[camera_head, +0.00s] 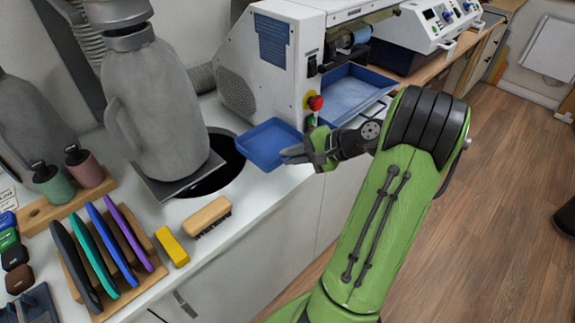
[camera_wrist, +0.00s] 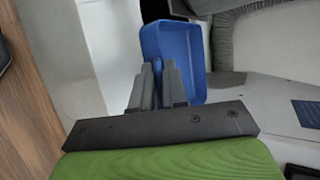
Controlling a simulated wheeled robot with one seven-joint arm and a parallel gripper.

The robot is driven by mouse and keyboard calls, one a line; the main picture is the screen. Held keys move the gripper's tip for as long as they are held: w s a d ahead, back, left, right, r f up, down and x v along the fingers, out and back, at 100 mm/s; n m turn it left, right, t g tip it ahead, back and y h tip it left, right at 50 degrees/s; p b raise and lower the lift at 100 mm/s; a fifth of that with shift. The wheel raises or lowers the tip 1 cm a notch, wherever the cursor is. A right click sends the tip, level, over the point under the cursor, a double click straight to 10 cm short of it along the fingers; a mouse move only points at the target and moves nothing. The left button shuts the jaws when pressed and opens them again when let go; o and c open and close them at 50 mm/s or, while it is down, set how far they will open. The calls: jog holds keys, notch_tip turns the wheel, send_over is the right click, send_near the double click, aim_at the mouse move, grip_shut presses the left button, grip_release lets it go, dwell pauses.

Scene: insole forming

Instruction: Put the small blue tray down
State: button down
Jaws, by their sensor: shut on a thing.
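The small blue tray (camera_head: 262,146) is a shallow rectangular tray with raised walls. In the head view it is just above or at the white counter, in front of the white machine; I cannot tell whether it touches the counter. My gripper (camera_head: 296,152) is shut on the tray's right edge. In the wrist view the grey fingers of my gripper (camera_wrist: 158,78) pinch the near wall of the small blue tray (camera_wrist: 182,42), and the tray extends away from them. The fingers hide part of that wall.
The white machine (camera_head: 285,45) with a red button stands behind the tray, with a larger blue tray (camera_head: 345,95) at its right. A round dark opening (camera_head: 228,165) and a grey canister (camera_head: 155,105) are to the left. A brush (camera_head: 207,217) and yellow block (camera_head: 172,246) lie in front.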

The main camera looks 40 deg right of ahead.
jog(key=f+b, duration=0.1)
jog(key=f, duration=0.2)
jog(key=f+b, duration=0.1)
jog(key=f, duration=0.2)
jog(key=f+b, duration=0.1)
jog(key=f, duration=0.2)
jog(key=shift+a+f+b, duration=0.15)
jog(key=shift+a+b, duration=0.2)
jog(key=shift+a, duration=0.05)
jog(key=shift+f, duration=0.2)
jog(key=c, duration=1.1)
grip_release()
jog(key=shift+c, duration=0.2)
jog(key=shift+r, duration=0.1)
